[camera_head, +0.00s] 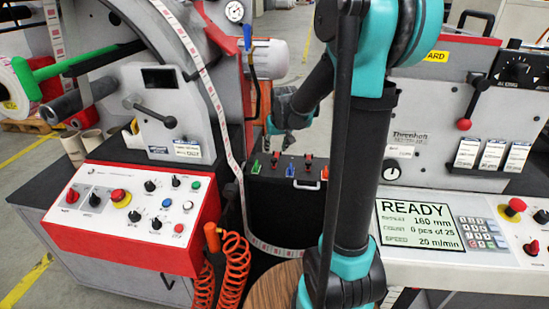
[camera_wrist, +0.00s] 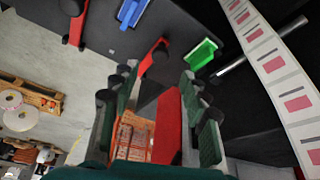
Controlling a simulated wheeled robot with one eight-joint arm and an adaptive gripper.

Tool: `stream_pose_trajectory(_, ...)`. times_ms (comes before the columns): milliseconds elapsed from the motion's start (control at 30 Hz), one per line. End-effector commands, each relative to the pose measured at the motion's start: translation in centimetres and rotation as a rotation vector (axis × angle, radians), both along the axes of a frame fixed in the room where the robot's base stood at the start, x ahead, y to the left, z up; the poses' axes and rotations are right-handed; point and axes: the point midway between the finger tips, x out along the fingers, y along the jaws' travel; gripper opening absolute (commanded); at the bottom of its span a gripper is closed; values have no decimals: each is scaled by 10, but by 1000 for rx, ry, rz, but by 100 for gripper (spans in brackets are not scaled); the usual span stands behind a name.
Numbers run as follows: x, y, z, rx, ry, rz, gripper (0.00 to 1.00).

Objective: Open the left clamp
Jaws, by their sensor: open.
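Small coloured clamp levers stand on a black block (camera_head: 280,205) in the middle of the head view. They include a green lever (camera_head: 256,167) at the left, a red lever (camera_head: 274,161), a blue lever (camera_head: 290,169) and another red lever (camera_head: 308,161). I cannot tell which is the left clamp. My gripper (camera_head: 289,122) is open above and behind the block. In the wrist view my gripper (camera_wrist: 155,95) has its fingers apart with nothing held. Beyond the fingertips are a red lever (camera_wrist: 152,54) and the green lever (camera_wrist: 201,54); the blue lever (camera_wrist: 130,12) is farther off.
A printed label web (camera_head: 220,110) runs down left of the block and shows at the right of the wrist view (camera_wrist: 280,70). A red control panel (camera_head: 130,215) and coiled orange hose (camera_head: 235,270) are at left. A display console (camera_head: 420,222) is at right.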

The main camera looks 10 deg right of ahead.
Motion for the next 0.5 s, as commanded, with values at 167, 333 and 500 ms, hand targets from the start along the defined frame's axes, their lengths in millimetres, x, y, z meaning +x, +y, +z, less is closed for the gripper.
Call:
stream_pose_trajectory(167,12,1,-27,0,0,0,45)
stream_pose_trajectory(333,20,2,-48,0,0,0,45)
stream_pose_trajectory(500,25,2,-61,0,0,0,45)
